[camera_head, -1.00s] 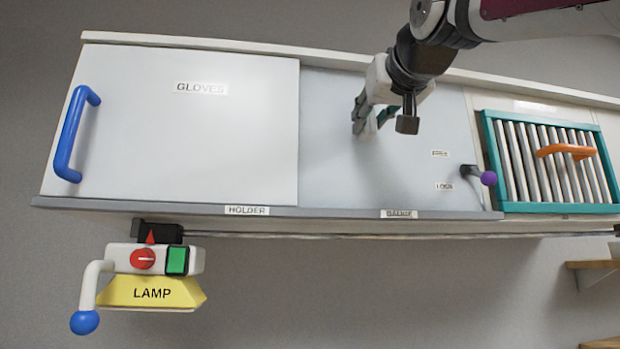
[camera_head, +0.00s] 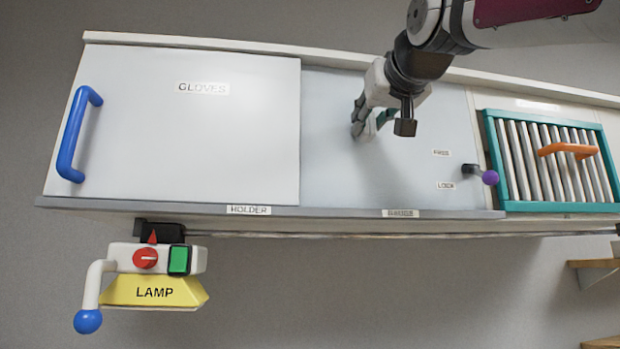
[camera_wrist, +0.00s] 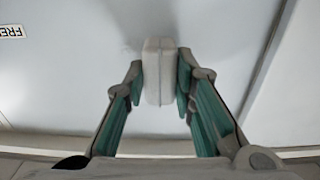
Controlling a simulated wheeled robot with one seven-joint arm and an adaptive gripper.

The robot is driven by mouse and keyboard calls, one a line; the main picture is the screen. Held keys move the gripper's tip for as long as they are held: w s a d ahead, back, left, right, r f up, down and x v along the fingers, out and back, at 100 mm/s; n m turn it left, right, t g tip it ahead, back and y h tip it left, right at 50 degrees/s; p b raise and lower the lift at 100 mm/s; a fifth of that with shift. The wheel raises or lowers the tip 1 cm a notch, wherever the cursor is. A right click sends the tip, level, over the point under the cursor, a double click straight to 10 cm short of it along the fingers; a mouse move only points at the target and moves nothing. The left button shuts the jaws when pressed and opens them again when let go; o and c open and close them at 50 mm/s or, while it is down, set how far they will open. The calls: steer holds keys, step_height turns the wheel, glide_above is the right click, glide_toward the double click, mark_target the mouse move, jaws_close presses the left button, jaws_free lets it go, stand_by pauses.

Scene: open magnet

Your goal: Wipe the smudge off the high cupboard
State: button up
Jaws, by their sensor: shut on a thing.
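The high cupboard (camera_head: 430,110) has a pale grey middle panel between the GLOVES door and the slatted section. My gripper (camera_head: 362,122) is at that panel, left of the FREE and LOCK labels. In the wrist view my gripper (camera_wrist: 160,85) is shut on a white block (camera_wrist: 158,70), which lies between the green-lined fingers. The block faces the panel; whether it touches it I cannot tell. A faint grey mark, perhaps the smudge (camera_wrist: 128,46), shows just left of the block's far end. In the head view no smudge can be told from the arm's shadow.
The GLOVES door (camera_head: 190,130) with a blue handle (camera_head: 75,135) is at left. A purple-knobbed latch (camera_head: 490,177) and a teal-framed slatted panel (camera_head: 550,155) with an orange handle are at right. A yellow lamp (camera_head: 153,291) hangs below. A grey ledge (camera_head: 330,212) runs underneath.

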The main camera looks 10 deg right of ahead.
steer(key=shift+w, duration=0.55)
steer(key=shift+s+d, duration=0.1)
steer(key=shift+d, duration=1.9)
steer(key=shift+w+a+p, duration=0.2)
steer(key=shift+a+p, duration=0.35)
steer(key=shift+a, duration=1.15)
steer(key=shift+w+a+f, duration=0.1)
steer(key=shift+a, duration=0.25)
steer(key=shift+s, duration=3.05)
